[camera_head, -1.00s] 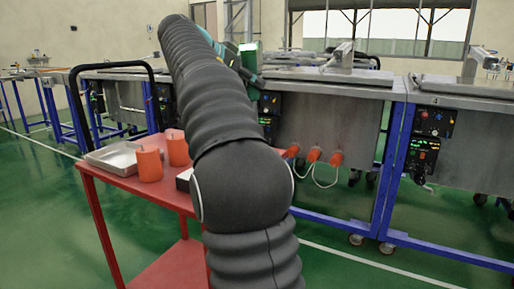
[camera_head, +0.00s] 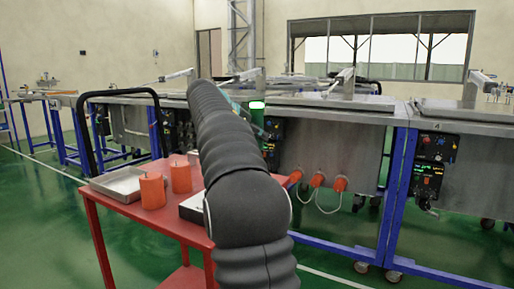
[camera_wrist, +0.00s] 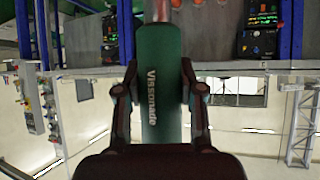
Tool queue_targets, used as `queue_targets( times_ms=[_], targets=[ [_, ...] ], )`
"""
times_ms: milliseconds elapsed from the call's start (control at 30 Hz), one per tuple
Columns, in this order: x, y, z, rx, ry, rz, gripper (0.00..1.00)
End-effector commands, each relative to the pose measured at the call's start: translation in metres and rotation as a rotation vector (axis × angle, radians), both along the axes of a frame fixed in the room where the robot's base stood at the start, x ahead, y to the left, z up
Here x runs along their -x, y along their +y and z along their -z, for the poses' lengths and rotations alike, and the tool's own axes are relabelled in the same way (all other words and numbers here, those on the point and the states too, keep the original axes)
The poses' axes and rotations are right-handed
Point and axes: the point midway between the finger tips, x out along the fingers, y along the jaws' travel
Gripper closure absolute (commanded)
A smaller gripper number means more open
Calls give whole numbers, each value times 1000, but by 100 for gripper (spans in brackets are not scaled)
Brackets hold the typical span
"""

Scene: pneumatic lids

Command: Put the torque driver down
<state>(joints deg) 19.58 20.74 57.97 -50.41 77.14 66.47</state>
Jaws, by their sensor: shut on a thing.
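The torque driver (camera_wrist: 162,100) is a dark green cylinder with white lettering on its body. In the wrist view it stands between the two dark fingers of my gripper (camera_wrist: 159,78), which are shut on it from both sides. A narrower metal end of the driver points to the top of that picture. In the head view my dark ribbed arm hides the gripper and most or all of the driver.
A red cart (camera_head: 125,209) stands left of my arm. Steel workbenches (camera_head: 335,140) with blue legs and control panels (camera_head: 429,165) stand behind.

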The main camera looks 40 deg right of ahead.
Motion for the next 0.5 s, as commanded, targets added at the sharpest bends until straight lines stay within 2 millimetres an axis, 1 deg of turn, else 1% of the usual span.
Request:
queue_targets(
  times_ms=[33, 100, 200, 500],
  targets=[
    [1, 0, 9, 0, 1, -1, 100],
    [1, 0, 18, 0, 2, 0, 100],
    [0, 0, 27, 0, 0, 0, 100],
    [0, 0, 29, 1, -1, 0, 100]
  ],
)
